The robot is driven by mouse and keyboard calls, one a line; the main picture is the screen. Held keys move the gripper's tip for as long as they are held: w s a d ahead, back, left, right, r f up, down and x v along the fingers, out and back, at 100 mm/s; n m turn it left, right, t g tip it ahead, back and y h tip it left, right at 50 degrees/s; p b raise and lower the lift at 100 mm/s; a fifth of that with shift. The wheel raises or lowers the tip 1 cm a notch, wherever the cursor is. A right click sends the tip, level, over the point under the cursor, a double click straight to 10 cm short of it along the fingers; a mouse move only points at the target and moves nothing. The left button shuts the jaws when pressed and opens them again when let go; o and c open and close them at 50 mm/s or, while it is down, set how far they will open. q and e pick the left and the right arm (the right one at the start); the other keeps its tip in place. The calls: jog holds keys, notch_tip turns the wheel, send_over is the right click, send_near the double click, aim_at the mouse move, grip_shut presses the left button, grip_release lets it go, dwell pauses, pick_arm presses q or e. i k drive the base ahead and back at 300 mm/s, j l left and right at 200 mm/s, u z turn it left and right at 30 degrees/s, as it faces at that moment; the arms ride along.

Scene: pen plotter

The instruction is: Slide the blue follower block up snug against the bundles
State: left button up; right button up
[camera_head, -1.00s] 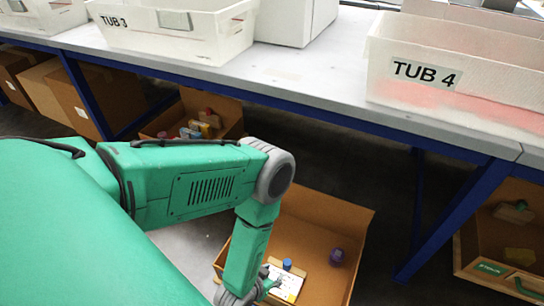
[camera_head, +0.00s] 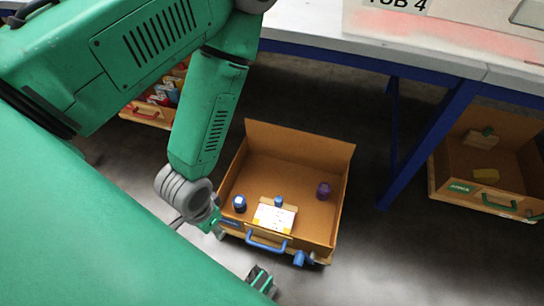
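An open cardboard-brown drawer (camera_head: 290,175) with a blue handle (camera_head: 266,245) stands out on the floor. Near its front lies a flat white-and-yellow piece (camera_head: 272,218), with a small blue knob (camera_head: 278,201) just behind it. A round dark-blue object (camera_head: 239,204) is to the left and a purple one (camera_head: 324,190) to the right. I cannot tell which blue piece is the follower block, nor make out separate bundles. My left gripper (camera_head: 213,223) is at the drawer's front left corner; its fingers are too small to read. A green-grey part (camera_head: 262,281), perhaps my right gripper, shows below the drawer.
A blue piece (camera_head: 299,258) sits at the drawer's front right corner. A blue table leg (camera_head: 430,145) stands to the right under the grey tabletop (camera_head: 300,30). Another drawer (camera_head: 465,200) is far right, and one with colourful items (camera_head: 160,98) is at left.

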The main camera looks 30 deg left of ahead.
aim_at(278, 203)
jog(key=k+u, duration=0.25)
jog(key=u, duration=0.2)
jog(key=k+j+u, duration=0.1)
jog(key=u, duration=0.4)
jog(key=i+j+u, duration=0.15)
jog(key=u, duration=0.15)
jog(key=i+u, duration=0.3)
